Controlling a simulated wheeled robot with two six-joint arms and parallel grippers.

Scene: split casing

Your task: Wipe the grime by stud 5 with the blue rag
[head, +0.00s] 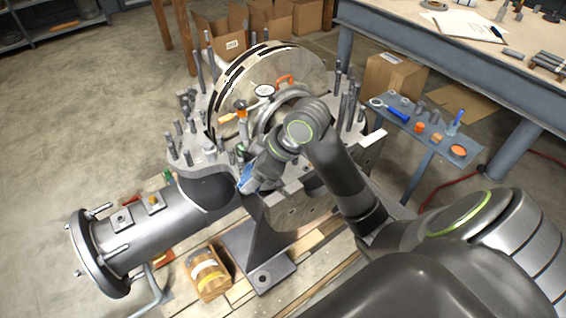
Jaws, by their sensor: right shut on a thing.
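My right arm reaches in from the right over the split casing (285,216). My right gripper (250,178) is low at the casing's near left side, above the curved opening by the pipe, and small in view. It is shut on the blue rag (245,185), of which a small bunched part shows below the fingers. Upright studs stand along the casing's flange, a group of them (175,148) to the left of the gripper. I cannot read any stud numbers, so I cannot tell which is stud 5. No grime patch can be made out; my wrist and forearm hide part of the flange. My left gripper is not in view.
A large round rotor disc (300,72) stands in the casing. A flanged pipe (150,232) runs out to the lower left. A wooden box with tape rolls (206,272) sits in front.

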